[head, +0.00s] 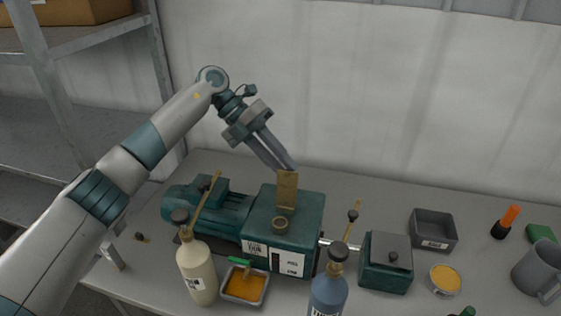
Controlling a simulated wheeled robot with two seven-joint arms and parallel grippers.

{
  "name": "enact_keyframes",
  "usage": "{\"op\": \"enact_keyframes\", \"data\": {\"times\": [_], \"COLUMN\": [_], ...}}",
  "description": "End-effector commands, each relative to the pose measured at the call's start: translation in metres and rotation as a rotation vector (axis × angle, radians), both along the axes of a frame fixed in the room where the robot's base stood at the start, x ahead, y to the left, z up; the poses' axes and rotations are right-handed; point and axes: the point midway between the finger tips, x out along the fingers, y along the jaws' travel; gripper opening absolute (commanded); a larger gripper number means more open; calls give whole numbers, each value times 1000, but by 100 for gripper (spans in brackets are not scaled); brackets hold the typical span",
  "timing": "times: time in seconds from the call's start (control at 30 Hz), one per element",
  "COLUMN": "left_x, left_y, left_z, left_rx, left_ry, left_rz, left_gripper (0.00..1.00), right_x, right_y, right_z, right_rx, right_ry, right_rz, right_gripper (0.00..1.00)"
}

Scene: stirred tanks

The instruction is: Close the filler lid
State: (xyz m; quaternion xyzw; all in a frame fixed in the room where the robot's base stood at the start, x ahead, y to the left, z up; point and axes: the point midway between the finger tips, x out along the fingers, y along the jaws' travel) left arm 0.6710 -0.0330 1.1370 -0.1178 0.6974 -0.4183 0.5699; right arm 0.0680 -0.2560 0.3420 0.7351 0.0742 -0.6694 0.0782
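A teal gearbox (300,217) with a motor (224,212) on its left stands on the bench in the head view. A brass-coloured lid (287,188) stands upright behind the opening, so the opening is uncovered. My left gripper (289,168) reaches down from behind, its fingertips at the top edge of the lid. The two fingers look close together; whether they touch the lid or are fully shut is not clear. My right gripper is not in view.
A cream bottle (197,272), an orange-filled tray (246,286) and a blue bottle (327,292) stand in front of the gearbox. To the right are a teal box (386,265), a grey bin (433,231) and a grey mug (539,270). A metal shelf (70,110) stands at left.

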Motion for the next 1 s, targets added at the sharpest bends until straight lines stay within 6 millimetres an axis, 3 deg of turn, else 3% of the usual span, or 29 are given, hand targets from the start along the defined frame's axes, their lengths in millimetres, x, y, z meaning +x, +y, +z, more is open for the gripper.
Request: {"op": "enact_keyframes", "data": {"times": [0.03, 0.07, 0.53, 0.83, 1.0], "left_x": [0, 0, -2, -12, -20], "left_y": [0, 0, 2, 6, 9], "left_z": [0, 0, -1, 0, 1], "left_rx": [0, 0, -9, -41, -64], "left_ry": [0, 0, -30, -130, -206], "left_rz": [0, 0, 2, 2, 2], "left_gripper": [8, 0, 0, 0, 0], "right_x": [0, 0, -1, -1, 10], "right_y": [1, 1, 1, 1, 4], "right_z": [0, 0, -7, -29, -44], "right_rx": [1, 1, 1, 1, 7], "right_ry": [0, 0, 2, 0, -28], "right_rz": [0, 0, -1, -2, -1], "right_gripper": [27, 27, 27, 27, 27]}}
